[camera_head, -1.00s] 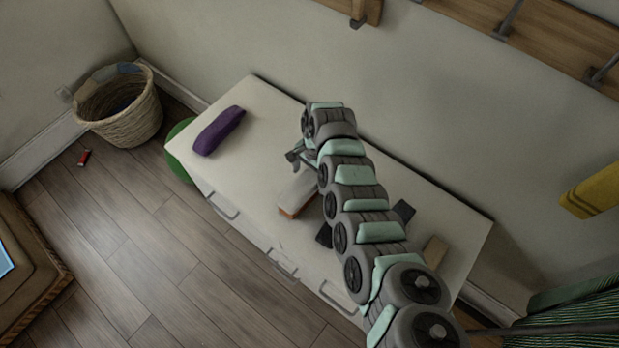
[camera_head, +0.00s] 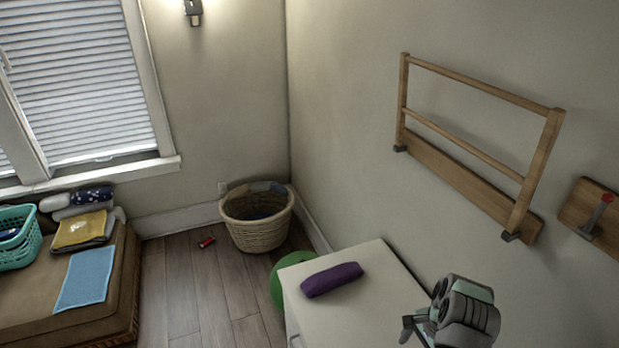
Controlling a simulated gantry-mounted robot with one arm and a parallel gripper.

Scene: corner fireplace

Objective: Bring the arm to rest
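My gripper (camera_head: 408,328) shows at the lower right, at the end of my grey and pale green arm. It is over the right part of the white cabinet top (camera_head: 375,305). Its fingers are small and dark, and I cannot tell whether they are apart or together. I see nothing clearly held in it. Most of my arm is below the picture's edge.
A purple cloth roll (camera_head: 332,279) lies on the cabinet. A green round thing (camera_head: 277,285) is beside the cabinet. A wicker basket (camera_head: 257,233) stands in the corner. A wooden rack (camera_head: 470,180) sticks out from the wall. A small red object (camera_head: 206,242) lies on the open floor.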

